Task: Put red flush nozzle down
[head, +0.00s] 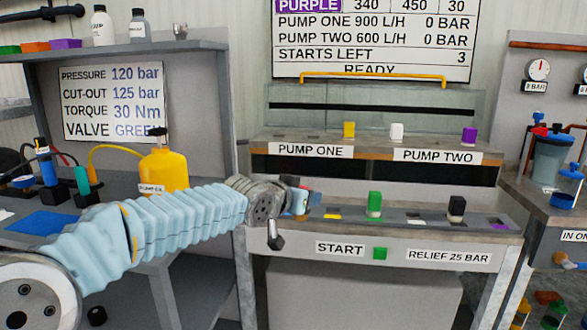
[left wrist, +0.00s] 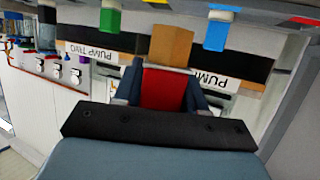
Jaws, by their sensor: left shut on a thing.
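My left gripper (head: 303,200) reaches in from the left to the left end of the pump bench's front shelf. In the left wrist view the gripper (left wrist: 165,85) is shut on the red flush nozzle (left wrist: 163,90), which shows as a red block between its dark blue fingers. A tan block (left wrist: 170,46) shows just beyond the nozzle. In the head view the gripper mostly hides the nozzle, and I cannot tell if it touches the shelf. My right gripper is not in view.
The front shelf holds a green nozzle (head: 375,204) and a black one (head: 456,208). The upper ledge carries yellow (head: 349,130), white (head: 396,131) and purple (head: 469,136) blocks. A yellow oil can (head: 164,172) stands behind my left arm. A gauge panel is at right.

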